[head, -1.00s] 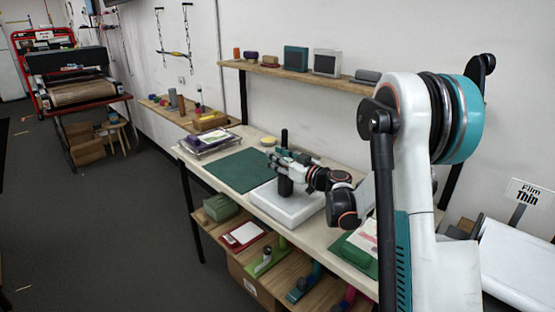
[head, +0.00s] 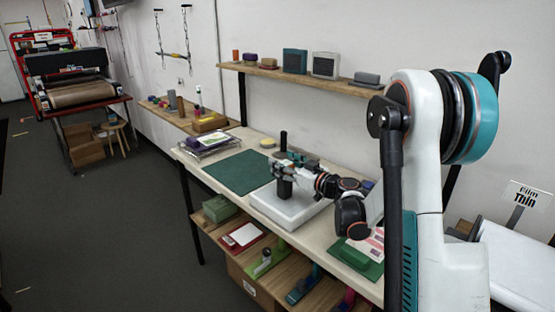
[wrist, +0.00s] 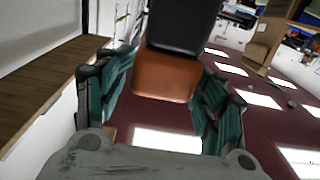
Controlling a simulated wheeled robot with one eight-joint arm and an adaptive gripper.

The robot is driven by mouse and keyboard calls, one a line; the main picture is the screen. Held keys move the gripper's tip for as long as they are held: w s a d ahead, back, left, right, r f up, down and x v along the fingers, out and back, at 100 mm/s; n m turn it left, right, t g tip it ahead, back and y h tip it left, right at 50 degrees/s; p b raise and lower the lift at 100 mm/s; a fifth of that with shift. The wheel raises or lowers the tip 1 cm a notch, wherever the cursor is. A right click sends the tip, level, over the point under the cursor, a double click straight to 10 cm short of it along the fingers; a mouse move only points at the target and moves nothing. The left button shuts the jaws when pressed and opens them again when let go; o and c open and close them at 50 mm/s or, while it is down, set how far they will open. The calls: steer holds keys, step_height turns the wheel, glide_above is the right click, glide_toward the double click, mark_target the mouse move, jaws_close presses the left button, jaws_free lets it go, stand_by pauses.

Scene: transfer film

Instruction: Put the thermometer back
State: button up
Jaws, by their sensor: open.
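An upright black object (head: 284,140), possibly the thermometer, stands at the white box-like stand (head: 290,208) on the bench. My gripper (head: 282,171) is at this object, reaching in from the right at mid height. In the wrist view, my gripper's teal fingers (wrist: 160,100) are apart, one on each side of a black block (wrist: 182,25) with an orange-brown end (wrist: 165,77). This looks like the same object. I cannot tell whether the fingers touch it.
A yellow piece (head: 268,143) lies behind. A wall shelf (head: 300,74) with several boxes hangs above. Lower shelves hold a green case (head: 220,208) and other things.

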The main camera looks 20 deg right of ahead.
steer(key=p+v, duration=0.1)
steer(key=v, duration=0.7)
steer(key=shift+s, duration=0.25)
